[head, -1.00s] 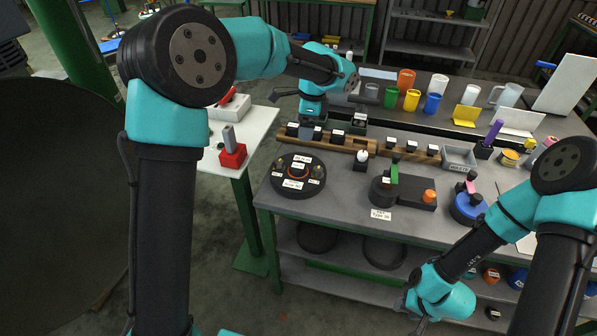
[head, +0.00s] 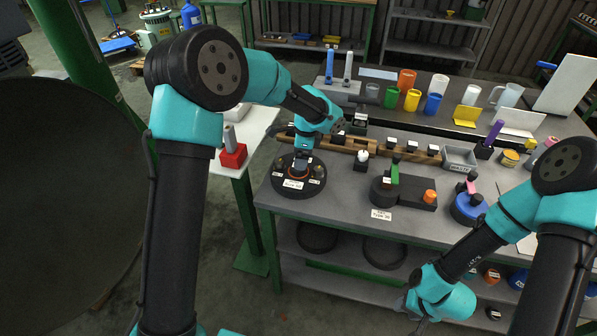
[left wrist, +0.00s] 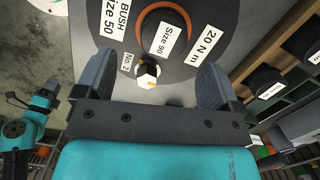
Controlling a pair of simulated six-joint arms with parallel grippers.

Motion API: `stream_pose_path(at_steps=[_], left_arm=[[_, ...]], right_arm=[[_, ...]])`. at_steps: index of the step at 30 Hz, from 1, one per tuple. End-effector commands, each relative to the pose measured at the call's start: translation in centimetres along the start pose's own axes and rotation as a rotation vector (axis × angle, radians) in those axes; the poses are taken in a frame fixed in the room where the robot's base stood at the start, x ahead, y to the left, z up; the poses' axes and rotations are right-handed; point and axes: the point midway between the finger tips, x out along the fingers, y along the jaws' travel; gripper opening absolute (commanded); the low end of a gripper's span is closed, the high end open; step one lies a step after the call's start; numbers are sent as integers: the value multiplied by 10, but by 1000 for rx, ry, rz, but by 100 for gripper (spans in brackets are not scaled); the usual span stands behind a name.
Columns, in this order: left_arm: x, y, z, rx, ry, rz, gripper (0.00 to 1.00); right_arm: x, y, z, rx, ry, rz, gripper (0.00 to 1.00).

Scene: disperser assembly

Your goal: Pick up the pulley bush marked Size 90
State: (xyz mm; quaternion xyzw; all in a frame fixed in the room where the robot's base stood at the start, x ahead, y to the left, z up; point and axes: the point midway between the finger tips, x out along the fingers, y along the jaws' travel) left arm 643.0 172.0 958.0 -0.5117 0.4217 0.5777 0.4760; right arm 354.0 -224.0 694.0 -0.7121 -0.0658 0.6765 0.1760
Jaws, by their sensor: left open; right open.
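The part with the Size 90 label (left wrist: 165,38) sits inside an orange ring (left wrist: 188,18) at the middle of a dark round disc (left wrist: 228,14). In the head view the disc (head: 277,184) lies at the left front of the table. My left gripper (head: 300,172) is over the disc's middle and hides much of it. In the left wrist view the left gripper (left wrist: 154,72) is open and empty, its fingers on either side of a white knob with yellow (left wrist: 148,74) and short of the Size 90 label. My right gripper (head: 410,303) is open at the table's front right, low.
A wooden rack (head: 350,146) with black labelled blocks (head: 412,146) stands behind the disc. A dark block with a green lever (head: 394,178) and an orange knob (head: 429,196) is to the right. A red block (head: 233,155) stands on the white side table.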

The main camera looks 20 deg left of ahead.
Motion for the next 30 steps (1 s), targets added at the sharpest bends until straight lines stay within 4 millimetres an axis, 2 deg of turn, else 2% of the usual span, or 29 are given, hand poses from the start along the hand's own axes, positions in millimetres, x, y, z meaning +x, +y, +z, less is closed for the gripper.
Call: stream_pose_path(at_steps=[5, 17, 30], left_arm=[[4, 0, 0, 0, 0, 1, 88], [49, -5, 3, 1, 0, 1, 88], [52, -5, 3, 0, 0, 0, 88]], right_arm=[[0, 0, 0, 0, 0, 0, 43], [0, 0, 0, 0, 0, 0, 43], [0, 0, 0, 0, 0, 0, 43]])
